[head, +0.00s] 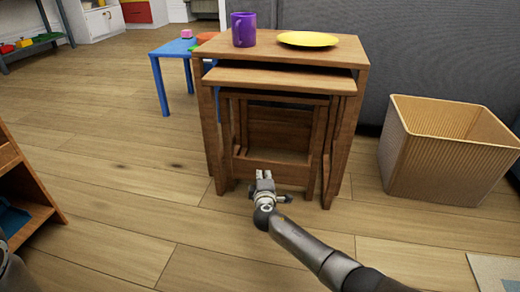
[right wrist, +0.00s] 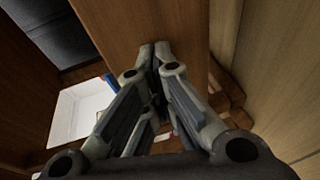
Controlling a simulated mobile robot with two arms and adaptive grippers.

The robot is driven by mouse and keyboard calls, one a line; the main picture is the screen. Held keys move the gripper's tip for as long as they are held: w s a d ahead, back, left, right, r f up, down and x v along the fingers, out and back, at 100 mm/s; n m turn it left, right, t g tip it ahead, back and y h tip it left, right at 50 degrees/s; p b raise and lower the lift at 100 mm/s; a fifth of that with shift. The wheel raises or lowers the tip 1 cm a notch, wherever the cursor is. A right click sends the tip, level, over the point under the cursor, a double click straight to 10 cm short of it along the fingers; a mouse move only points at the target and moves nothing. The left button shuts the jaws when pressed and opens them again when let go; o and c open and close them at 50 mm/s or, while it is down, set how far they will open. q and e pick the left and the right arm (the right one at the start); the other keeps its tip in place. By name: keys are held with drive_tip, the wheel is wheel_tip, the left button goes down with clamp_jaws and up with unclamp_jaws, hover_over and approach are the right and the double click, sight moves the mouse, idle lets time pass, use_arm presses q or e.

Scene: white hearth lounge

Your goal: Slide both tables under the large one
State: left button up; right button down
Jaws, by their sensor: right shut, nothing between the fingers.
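The large wooden table (head: 350,50) stands against the grey sofa. The medium table (head: 275,78) is nested under it, its top edge sticking out a little at the front. The small table (head: 272,166) sits inside the medium one, with its top mostly in shadow and its low crossbar showing. My right gripper (head: 264,174) is shut and empty, low in front of that crossbar; I cannot tell whether it touches. In the right wrist view the closed fingertips (right wrist: 158,48) point at a brown wooden surface (right wrist: 150,22). My left gripper is not in view.
A purple mug (head: 243,30) and a yellow plate (head: 307,39) stand on the large table. A ribbed wicker bin (head: 435,155) is close on the right. A blue table (head: 172,50) stands behind left. A wooden shelf (head: 35,195) is at the left edge. The floor between is clear.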

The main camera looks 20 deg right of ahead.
drive_tip(key=shift+w+d, duration=0.65)
drive_tip(key=shift+d, duration=0.05)
drive_tip(key=shift+w+r, duration=0.1)
drive_tip(key=shift+w+d, duration=0.75)
drive_tip(key=shift+w, duration=0.2)
drive_tip(key=shift+w+d, duration=0.7)
drive_tip(key=shift+w, duration=0.25)
drive_tip(key=shift+w+d, duration=0.1)
drive_tip(key=shift+d, duration=0.05)
